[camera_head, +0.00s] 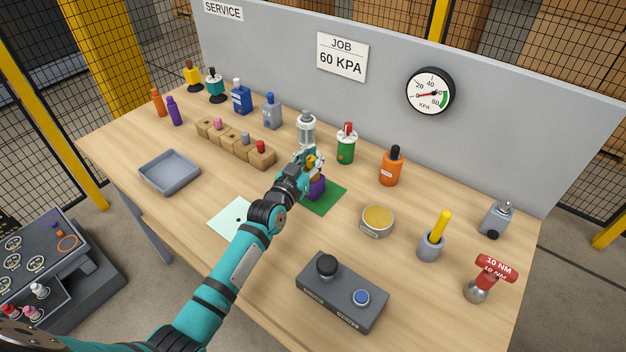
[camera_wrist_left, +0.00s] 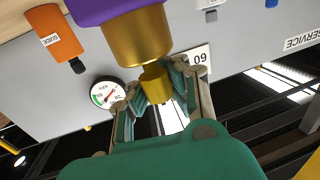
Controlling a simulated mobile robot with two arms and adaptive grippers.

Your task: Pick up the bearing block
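A purple block with a stepped brass top (camera_wrist_left: 138,38), which I take for the bearing block, fills the top of the left wrist view. In the head view the purple block (camera_head: 317,187) shows at the green mat (camera_head: 327,199), partly hidden by my left gripper (camera_head: 311,162). In the left wrist view the fingers of the left gripper (camera_wrist_left: 157,92) lie close on both sides of the narrow brass knob and appear shut on it. Whether the block rests on the mat or hangs just above it cannot be told. My right gripper is out of view.
A clear-and-grey cylinder (camera_head: 307,130) and a green bottle (camera_head: 346,145) stand just behind the gripper. A yellow-topped tin (camera_head: 377,220) is to the right, a dark control box (camera_head: 341,290) in front. A grey tray (camera_head: 169,172) and pale sheet (camera_head: 230,222) lie left.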

